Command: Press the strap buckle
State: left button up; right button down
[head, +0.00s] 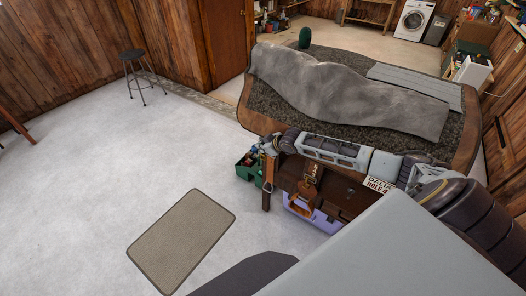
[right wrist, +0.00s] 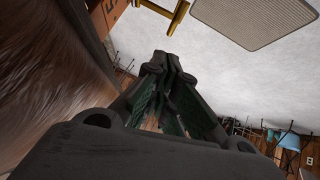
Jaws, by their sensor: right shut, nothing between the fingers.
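The brown leather trunk (head: 345,197) stands at the front of the dark table. A brown strap (head: 302,208) with a metal buckle (head: 311,181) hangs down its front. The fine detail of the buckle is too small to tell. My right arm reaches across above the trunk from the right. My right gripper (head: 268,149) is left of the buckle and higher in the picture, apart from it. In the right wrist view my right gripper (right wrist: 170,63) is shut and empty, its fingertips together. I cannot pick out the buckle there. My left gripper does not show.
A lilac crate (head: 322,221) is below the trunk, and a green box (head: 246,167) is to its left. A sign (head: 378,185) is at the trunk's right. A grey cover (head: 345,92) lies over the table behind. A mat (head: 182,240) lies on the open floor.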

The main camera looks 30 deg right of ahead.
jog(key=shift+w+d+f, duration=0.1)
jog(key=shift+d+f, duration=0.05)
jog(key=shift+f, duration=0.55)
jog(key=shift+d+f, duration=0.15)
jog(key=shift+f, duration=0.55)
